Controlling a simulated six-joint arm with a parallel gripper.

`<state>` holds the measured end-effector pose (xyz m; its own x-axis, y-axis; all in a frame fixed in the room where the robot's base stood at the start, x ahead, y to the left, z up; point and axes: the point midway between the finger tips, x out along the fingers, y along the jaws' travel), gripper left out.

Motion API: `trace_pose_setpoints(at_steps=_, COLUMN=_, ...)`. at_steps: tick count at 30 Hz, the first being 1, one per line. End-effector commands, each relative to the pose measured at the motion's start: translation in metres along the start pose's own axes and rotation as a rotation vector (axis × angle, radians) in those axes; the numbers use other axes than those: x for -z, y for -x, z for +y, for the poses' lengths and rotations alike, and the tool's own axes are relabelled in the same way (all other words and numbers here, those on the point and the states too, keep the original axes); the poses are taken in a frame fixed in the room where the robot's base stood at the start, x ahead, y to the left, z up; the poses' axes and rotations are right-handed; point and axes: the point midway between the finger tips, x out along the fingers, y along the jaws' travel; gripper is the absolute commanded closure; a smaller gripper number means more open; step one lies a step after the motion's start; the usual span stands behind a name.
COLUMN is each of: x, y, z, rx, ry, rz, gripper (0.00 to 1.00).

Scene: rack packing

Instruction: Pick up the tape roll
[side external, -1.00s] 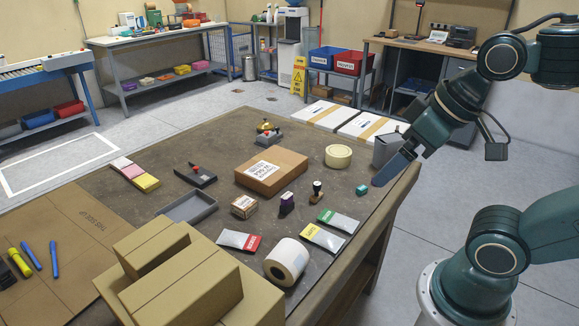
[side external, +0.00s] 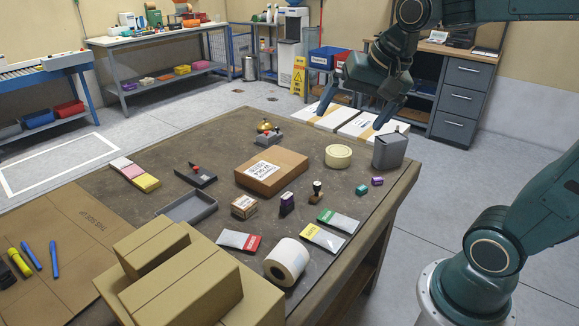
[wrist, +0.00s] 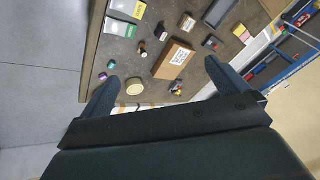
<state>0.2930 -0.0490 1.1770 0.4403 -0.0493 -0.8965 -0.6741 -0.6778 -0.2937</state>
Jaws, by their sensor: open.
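The tape roll (side external: 338,156) is a cream ring lying flat near the table's far right corner, left of a grey bin. It also shows in the wrist view (wrist: 136,86), between my fingers but nearer the left one. My gripper (side external: 353,114) is open and empty, raised above and behind the roll in the side view. The roll is in full view and nothing touches it.
The grey bin (side external: 390,150) stands close right of the roll. A brown carton (side external: 271,172) lies to its left. A dark stamp (side external: 317,190), a teal block (side external: 361,189) and a purple block (side external: 377,181) are in front. A white label roll (side external: 286,262) lies nearer the front.

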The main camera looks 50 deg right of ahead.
Motion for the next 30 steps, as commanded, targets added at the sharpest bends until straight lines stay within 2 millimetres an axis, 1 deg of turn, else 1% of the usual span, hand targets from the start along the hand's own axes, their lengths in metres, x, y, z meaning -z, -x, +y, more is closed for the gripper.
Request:
trace_pose_setpoints(at_steps=1, x=0.014, y=-0.007, z=-0.002, rx=-0.009, ry=-0.082, rz=-0.002, gripper=0.0)
trace_pose_setpoints(at_steps=7, x=0.065, y=-0.032, z=-0.007, rx=-0.028, ry=-0.406, rz=0.005, gripper=0.0)
trace_pose_setpoints(at_steps=14, x=0.123, y=-0.068, z=-0.001, rx=-0.047, ry=-0.783, rz=0.017, gripper=0.0)
trace_pose_setpoints(at_steps=17, x=0.147, y=-0.086, z=0.006, rx=-0.053, ry=-0.946, rz=0.023, gripper=0.0)
trace_pose_setpoints(at_steps=18, x=0.157, y=-0.093, z=0.01, rx=-0.055, ry=-1.013, rz=0.027, gripper=0.0)
trace_pose_setpoints(at_steps=23, x=0.195, y=-0.125, z=0.029, rx=-0.062, ry=-1.276, rz=0.04, gripper=0.0)
trace_pose_setpoints(at_steps=26, x=0.216, y=-0.146, z=0.044, rx=-0.066, ry=-1.441, rz=0.049, gripper=0.0)
trace_pose_setpoints(at_steps=30, x=0.244, y=-0.177, z=0.07, rx=-0.069, ry=-1.673, rz=0.062, gripper=0.0)
